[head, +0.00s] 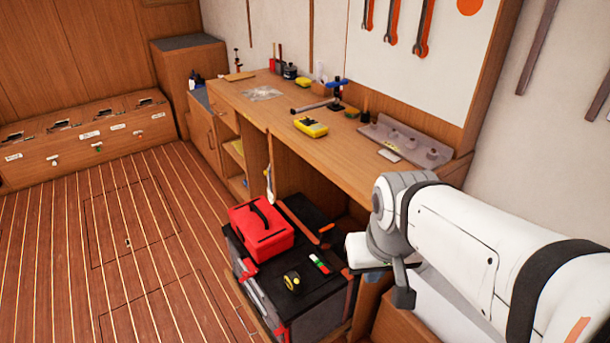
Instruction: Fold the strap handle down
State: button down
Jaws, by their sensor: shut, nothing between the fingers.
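A red toolbox (262,236) sits on top of a black tool chest (262,284) under the workbench edge. A dark strap handle (259,213) runs over the red lid and looks arched up from it; its exact angle is hard to tell. My gripper (350,271) is at the end of my white arm, right of the toolbox and apart from it. It is small and partly hidden by my wrist; it is shut and holds nothing.
A yellow-and-black tape measure (292,280) and a green, white and red item (320,263) lie on the black chest. The wooden workbench (258,113) above carries a yellow meter (311,127) and other tools. The striped floor (130,240) at left is clear.

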aim_at(325, 234)
jog(key=z, duration=2.3)
jog(key=k, duration=1.2)
jog(key=u, duration=2.25)
jog(key=i, duration=1)
